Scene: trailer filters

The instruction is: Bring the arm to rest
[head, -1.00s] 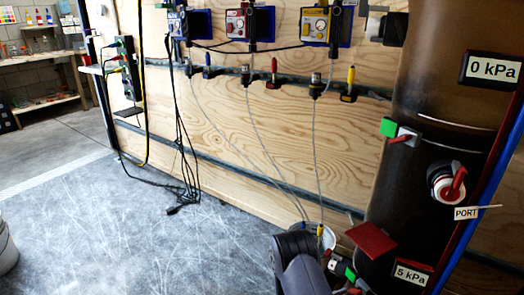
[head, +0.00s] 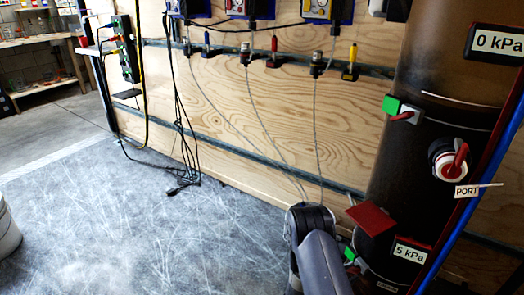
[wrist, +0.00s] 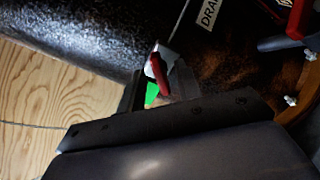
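My arm (head: 315,245) shows at the bottom middle of the head view, in front of the plywood wall and left of the dark cylinder (head: 425,170). My gripper is hidden in the head view. In the wrist view my gripper (wrist: 158,88) shows as two short dark fingers with a gap between them, and it looks open. A red lever (wrist: 160,74) on a pale grey valve body and a green tag (wrist: 152,93) show in that gap. I cannot tell whether the fingers touch them.
A red plate (head: 371,218) and a green-tagged valve (head: 392,106) stick out from the cylinder. A red-handled port (head: 449,160) is at right. Thin tubes (head: 263,120) and black cables (head: 183,140) hang along the wall.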

